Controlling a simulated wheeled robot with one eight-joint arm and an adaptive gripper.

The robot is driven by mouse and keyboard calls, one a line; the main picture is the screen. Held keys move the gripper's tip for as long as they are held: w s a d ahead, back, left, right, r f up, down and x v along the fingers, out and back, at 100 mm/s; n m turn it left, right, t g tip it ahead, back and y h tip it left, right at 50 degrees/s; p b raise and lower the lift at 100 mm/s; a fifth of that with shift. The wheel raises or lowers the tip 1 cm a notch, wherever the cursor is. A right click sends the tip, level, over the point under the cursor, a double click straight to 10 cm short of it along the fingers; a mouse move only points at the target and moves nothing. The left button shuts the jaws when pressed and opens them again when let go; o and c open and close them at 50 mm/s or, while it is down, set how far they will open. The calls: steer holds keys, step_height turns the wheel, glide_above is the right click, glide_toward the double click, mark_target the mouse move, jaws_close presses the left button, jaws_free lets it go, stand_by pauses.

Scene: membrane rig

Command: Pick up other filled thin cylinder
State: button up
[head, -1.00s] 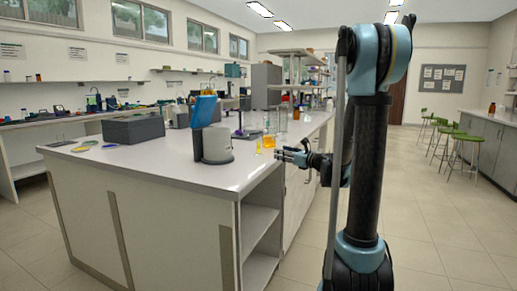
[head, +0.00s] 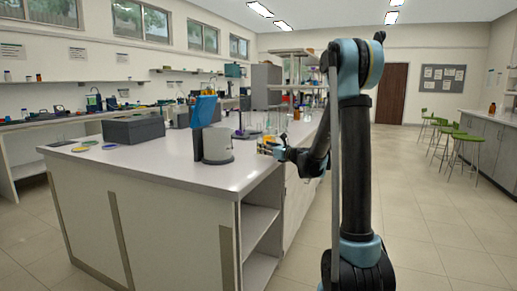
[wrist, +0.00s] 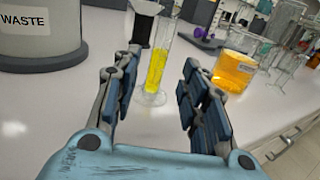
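A thin clear cylinder (wrist: 157,66) with yellow liquid stands upright on the white bench in the wrist view. My gripper (wrist: 158,82) is open and empty, with one dark finger on each side of this cylinder in the picture. I see a gap on both sides and no contact; I cannot tell whether the cylinder is between the fingertips or just beyond them. In the head view my gripper (head: 272,149) is at the bench's right edge, and it mostly hides the cylinder. A second filled thin cylinder is not clearly visible.
A beaker of orange liquid (wrist: 235,70) stands close to the right finger. The grey waste container (wrist: 40,30) is at the left. Clear glassware (wrist: 288,50) stands at the back right. The bench (head: 150,165) is clear in front.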

mark_target(259, 140)
steer(key=shift+x, duration=2.6)
steer(key=shift+s+r, duration=0.1)
steer(key=shift+r, duration=0.1)
jaws_close()
